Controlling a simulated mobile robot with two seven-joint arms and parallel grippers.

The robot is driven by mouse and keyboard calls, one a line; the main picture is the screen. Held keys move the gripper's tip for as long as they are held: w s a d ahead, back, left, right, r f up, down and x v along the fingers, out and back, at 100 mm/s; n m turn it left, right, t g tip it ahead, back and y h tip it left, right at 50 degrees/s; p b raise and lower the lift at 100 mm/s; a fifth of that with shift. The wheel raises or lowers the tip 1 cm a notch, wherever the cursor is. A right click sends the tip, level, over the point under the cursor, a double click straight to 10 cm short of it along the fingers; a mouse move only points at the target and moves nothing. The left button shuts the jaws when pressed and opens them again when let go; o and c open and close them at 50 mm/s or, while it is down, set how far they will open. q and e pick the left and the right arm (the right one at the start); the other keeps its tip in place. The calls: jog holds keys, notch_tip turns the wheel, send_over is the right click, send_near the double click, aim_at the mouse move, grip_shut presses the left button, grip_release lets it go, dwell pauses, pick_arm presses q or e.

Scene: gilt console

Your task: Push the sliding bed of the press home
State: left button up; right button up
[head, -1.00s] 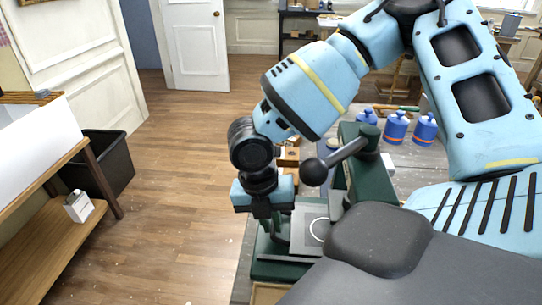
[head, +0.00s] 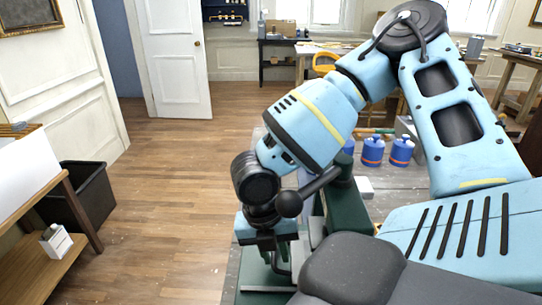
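The dark green press (head: 346,207) stands on the grey bench, with a black lever ending in a ball knob (head: 289,204). Its sliding bed is mostly hidden behind my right arm and gripper, so I cannot tell how far it is slid. A green part of the press base (head: 262,280) shows low in the picture. My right gripper (head: 267,246) points down at the left side of the press, beside the bed area. Its fingertips are small and dark, so I cannot tell their opening or whether they touch the bed. My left gripper is out of view.
Blue jars with orange bands (head: 373,151) stand behind the press on the bench (head: 398,180). A black bin (head: 82,197) and a low wooden shelf (head: 50,262) are at the left. The wooden floor between is clear.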

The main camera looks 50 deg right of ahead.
jog(key=shift+o, duration=0.7)
jog(key=shift+w+a+r, duration=0.1)
jog(key=shift+r, duration=0.15)
notch_tip(320, 180, up, 7)
jog(key=shift+w+a, duration=0.4)
jog(key=shift+w, duration=0.05)
jog(key=shift+r, duration=0.1)
